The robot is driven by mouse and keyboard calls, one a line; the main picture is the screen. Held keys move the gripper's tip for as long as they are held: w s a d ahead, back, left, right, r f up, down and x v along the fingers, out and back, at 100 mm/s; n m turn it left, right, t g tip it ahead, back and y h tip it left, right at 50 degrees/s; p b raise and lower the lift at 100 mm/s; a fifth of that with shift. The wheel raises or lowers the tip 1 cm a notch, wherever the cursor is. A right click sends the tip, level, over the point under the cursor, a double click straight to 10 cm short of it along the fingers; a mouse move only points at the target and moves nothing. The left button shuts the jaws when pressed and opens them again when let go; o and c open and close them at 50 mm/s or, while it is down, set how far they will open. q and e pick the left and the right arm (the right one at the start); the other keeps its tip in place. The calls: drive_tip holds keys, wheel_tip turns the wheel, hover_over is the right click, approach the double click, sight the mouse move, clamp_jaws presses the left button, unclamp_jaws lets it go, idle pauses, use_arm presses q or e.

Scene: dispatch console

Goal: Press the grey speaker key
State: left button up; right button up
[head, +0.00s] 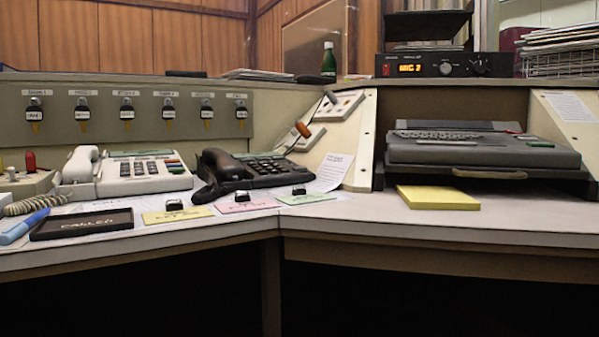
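Two desk phones stand on the console desk. The white phone (140,176) is on the left, with its handset (80,165) resting on its left side. I cannot make out which key on either phone is the grey speaker key. Neither of my grippers is in view.
A yellow pad (438,197) lies before a dark typewriter-like machine (480,150). Bare desk (540,212) shows at right.

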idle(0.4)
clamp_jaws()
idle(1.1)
